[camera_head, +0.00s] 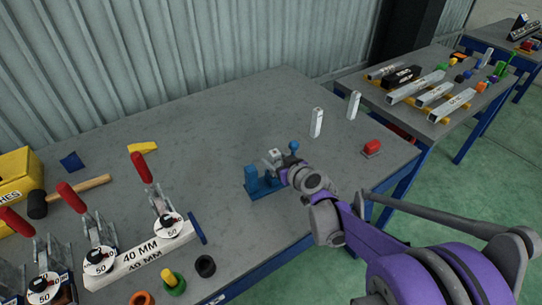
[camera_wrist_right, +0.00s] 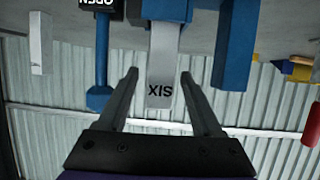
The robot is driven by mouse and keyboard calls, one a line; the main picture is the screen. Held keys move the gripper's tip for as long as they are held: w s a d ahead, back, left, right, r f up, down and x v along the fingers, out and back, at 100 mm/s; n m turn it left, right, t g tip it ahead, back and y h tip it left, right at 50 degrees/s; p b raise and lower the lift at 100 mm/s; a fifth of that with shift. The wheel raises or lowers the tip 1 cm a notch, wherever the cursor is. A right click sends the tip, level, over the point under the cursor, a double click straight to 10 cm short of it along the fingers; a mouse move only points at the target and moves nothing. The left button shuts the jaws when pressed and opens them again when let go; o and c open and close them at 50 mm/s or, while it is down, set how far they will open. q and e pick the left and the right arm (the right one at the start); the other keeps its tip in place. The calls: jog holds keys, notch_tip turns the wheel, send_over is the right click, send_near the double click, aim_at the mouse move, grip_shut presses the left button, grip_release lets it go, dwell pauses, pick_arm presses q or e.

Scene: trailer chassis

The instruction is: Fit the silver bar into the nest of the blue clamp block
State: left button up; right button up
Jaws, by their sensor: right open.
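The blue clamp block (camera_head: 262,183) stands near the table's front right edge. Its blue lever with a round knob shows in the head view (camera_head: 293,147) and in the wrist view (camera_wrist_right: 99,75). The silver bar (camera_head: 273,156) is at the block, partly hidden by my gripper. In the wrist view the bar (camera_wrist_right: 162,55), marked SIX, extends from a blue part between the lever and a blue post (camera_wrist_right: 236,45). I cannot tell how fully it is seated. My right gripper (camera_head: 283,167) is open, its fingers apart on either side of the bar's end. My left gripper is out of view.
Two upright silver bars (camera_head: 316,122) (camera_head: 353,105) and a red piece (camera_head: 371,148) stand behind and right of the block. Toggle clamps (camera_head: 164,222) and a 40 MM bar (camera_head: 140,258) are at left. The table's middle is clear.

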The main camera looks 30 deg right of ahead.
jog(key=p+v, duration=0.1)
jog(key=v, duration=0.7)
jog(key=s+a+f+g, duration=0.2)
jog(key=s+a, duration=0.1)
jog(key=a, duration=0.2)
jog(key=s+a+f+g+y, duration=0.1)
jog(key=s+a+g, duration=0.1)
jog(key=s+a, duration=0.2)
jog(key=s+a+f+n+g+y, duration=0.1)
jog(key=s+a+f, duration=0.1)
jog(key=s+a, duration=0.2)
jog(key=shift+s+a+f+g, duration=0.1)
jog(key=shift+a+f+g, duration=0.1)
jog(key=shift+a, duration=0.2)
jog(key=shift+a+f+g, duration=0.1)
jog(key=shift+a+g, duration=0.1)
jog(key=shift+a, duration=0.25)
jog(key=s+f+g+h, duration=0.1)
jog(key=s+f+g, duration=0.1)
jog(key=s, duration=0.6)
jog(key=shift+s+f+m+g+h, duration=0.2)
jog(key=shift+f+m+g+h, duration=0.2)
